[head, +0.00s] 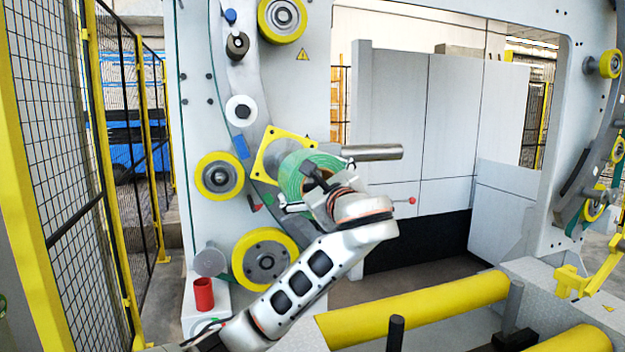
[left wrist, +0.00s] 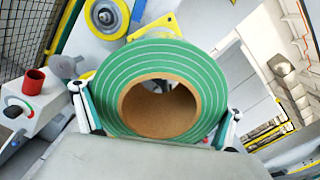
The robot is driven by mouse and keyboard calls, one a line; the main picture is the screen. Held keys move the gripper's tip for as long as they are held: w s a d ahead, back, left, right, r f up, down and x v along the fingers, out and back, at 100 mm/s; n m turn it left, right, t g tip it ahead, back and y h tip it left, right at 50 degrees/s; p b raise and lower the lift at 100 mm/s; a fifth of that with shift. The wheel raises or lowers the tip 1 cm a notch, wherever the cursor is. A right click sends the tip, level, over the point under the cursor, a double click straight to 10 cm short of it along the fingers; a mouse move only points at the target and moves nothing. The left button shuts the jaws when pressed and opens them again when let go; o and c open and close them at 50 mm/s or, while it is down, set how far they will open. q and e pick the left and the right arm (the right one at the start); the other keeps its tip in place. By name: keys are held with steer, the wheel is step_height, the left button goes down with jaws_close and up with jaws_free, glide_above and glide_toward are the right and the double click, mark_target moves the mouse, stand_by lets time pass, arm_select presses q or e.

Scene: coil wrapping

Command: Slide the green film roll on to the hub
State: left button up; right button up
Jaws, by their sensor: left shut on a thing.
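The green film roll (head: 291,176) has green layers around a brown core. It is in front of the yellow square plate (head: 268,160) on the ring of the machine. The roll fills the middle of the left wrist view (left wrist: 115,85), with its open bore facing the camera. My left gripper (head: 308,192) is shut on the roll, with a finger at each side of it. My right gripper is not in view.
Yellow rollers (head: 219,176) and a white-rimmed roller (head: 240,110) sit on the machine's upright near the roll. A red cup-like cylinder (head: 204,294) stands at lower left. A mesh fence (head: 65,130) bounds the left. Long yellow bars (head: 415,308) lie in front.

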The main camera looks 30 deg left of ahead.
arm_select(q)
steer(key=shift+p+x, duration=0.4)
steer(key=shift+x, duration=2.5)
steer(key=shift+r+x, duration=0.15)
steer(key=shift+x, duration=2.4)
steer(key=shift+r+x, duration=0.15)
steer(key=shift+x, duration=2.35)
